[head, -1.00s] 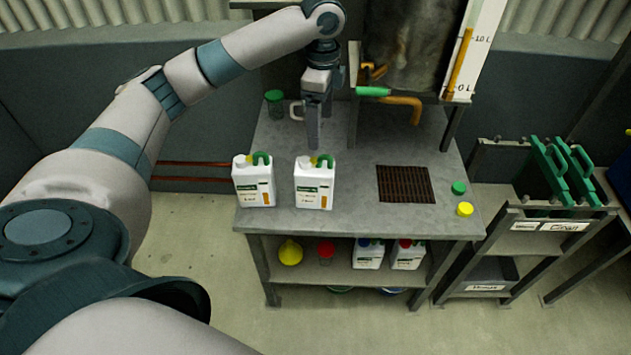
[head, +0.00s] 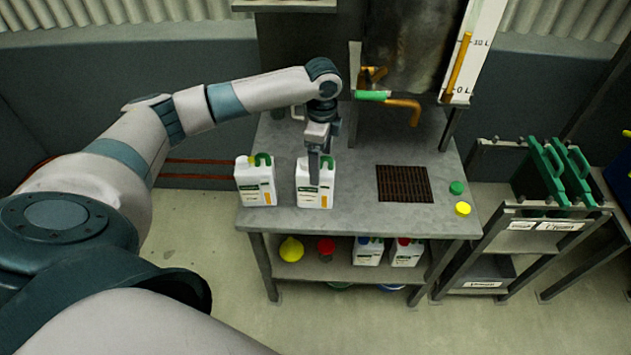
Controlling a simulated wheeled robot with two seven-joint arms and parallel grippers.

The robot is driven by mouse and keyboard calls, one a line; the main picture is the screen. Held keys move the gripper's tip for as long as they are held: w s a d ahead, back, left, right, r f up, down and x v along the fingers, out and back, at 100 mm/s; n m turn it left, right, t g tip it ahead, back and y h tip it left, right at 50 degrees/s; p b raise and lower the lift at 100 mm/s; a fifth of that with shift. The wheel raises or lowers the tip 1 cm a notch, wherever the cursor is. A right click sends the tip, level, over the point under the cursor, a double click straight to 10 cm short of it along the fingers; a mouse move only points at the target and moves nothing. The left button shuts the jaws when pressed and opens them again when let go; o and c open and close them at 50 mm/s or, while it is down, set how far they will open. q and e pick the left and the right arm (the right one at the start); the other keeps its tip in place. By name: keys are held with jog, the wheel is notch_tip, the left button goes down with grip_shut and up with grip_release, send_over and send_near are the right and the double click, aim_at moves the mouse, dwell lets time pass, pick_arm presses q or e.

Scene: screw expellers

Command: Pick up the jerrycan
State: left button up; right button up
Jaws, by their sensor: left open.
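Two white jerrycans with green handles stand upright on the grey bench. One jerrycan (head: 256,183) is at the left with a yellow cap. The other jerrycan (head: 325,190) is just to its right, and my left gripper (head: 314,178) covers its upper part. The left gripper points down, open, over or in front of that can's handle. I cannot tell whether the fingers touch the can or straddle the handle. The right gripper is not in view.
The bench (head: 350,218) holds a dark drain grate (head: 404,184), a green cap (head: 456,188) and a yellow cap (head: 463,208). A tank with an orange tap pipe (head: 402,106) stands behind. Two more jerrycans (head: 368,253) are on the lower shelf.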

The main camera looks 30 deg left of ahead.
aim_at(321, 173)
pick_arm(q)
jog(key=shift+f, duration=0.2)
jog(key=shift+f+p, duration=0.35)
jog(key=shift+f, duration=0.15)
notch_tip(321, 173, down, 3)
jog(key=shift+f+p, duration=0.1)
jog(key=shift+p, duration=0.55)
jog(key=shift+f, duration=0.5)
jog(key=shift+w, duration=0.1)
jog(key=c, duration=1.7)
